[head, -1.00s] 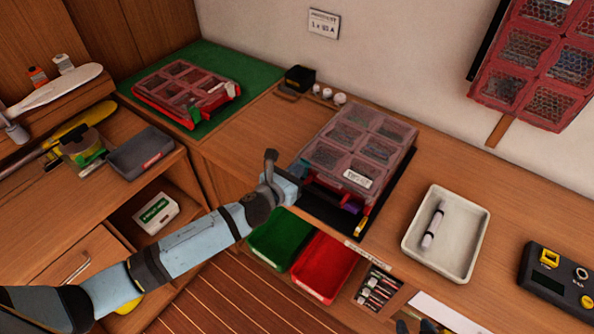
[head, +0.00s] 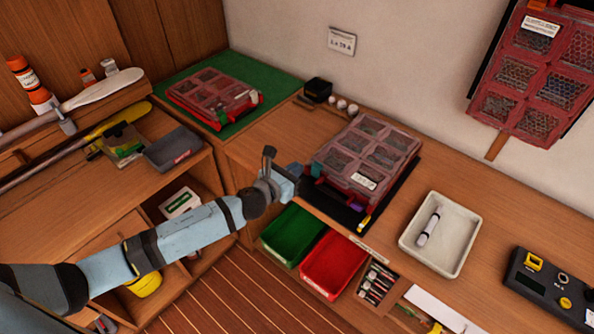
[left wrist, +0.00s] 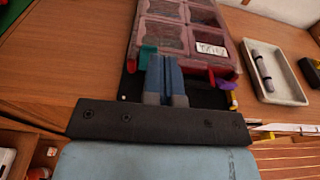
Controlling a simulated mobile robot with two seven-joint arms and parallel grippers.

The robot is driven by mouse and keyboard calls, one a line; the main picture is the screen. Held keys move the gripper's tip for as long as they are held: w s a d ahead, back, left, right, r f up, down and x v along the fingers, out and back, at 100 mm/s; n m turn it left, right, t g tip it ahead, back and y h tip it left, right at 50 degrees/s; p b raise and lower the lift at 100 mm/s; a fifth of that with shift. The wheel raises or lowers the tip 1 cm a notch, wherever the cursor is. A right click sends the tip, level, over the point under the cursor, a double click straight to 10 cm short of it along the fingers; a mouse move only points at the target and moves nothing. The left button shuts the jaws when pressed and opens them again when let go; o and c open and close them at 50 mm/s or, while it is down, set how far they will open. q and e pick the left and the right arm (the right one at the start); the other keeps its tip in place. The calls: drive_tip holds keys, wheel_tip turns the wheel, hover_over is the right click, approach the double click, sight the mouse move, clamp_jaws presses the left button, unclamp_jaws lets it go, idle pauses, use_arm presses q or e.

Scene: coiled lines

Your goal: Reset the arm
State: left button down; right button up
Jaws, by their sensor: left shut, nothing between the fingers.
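My left arm reaches in from the left of the head view. Its gripper (head: 296,172) is by the near left corner of a red case with clear compartment lids (head: 368,152). In the left wrist view the two blue-grey fingers (left wrist: 165,72) are together and empty, pointing towards the front of the same case (left wrist: 178,38). The case rests on a black mat (head: 337,208) on the wooden bench. Teal and purple bits show along its front edge. My right gripper is not in view.
Green (head: 292,235) and red bins (head: 333,265) sit below the bench's front edge. A white tray (head: 460,250) holding a pale cylinder and a dark device (head: 550,285) stand right. Another red case (head: 210,97) lies on a green mat at the back left. Bare wood lies between.

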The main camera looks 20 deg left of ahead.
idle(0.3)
use_arm(q)
drive_tip(key=s+f+m+g+y, duration=0.1)
drive_tip(key=s+f+m, duration=0.3)
drive_tip(key=s+m, duration=0.5)
drive_tip(key=s+f+m+g, duration=0.1)
drive_tip(key=s+f+m, duration=0.3)
drive_tip(key=s+m, duration=0.6)
drive_tip(key=s+f+m+g+y, duration=0.1)
drive_tip(key=s+f+m, duration=0.3)
drive_tip(key=s+m, duration=0.6)
drive_tip(key=m+g, duration=0.1)
drive_tip(key=m, duration=0.4)
drive_tip(key=shift+a+m+y, duration=0.2)
drive_tip(key=shift+m+y, duration=0.1)
drive_tip(key=shift+m, duration=0.1)
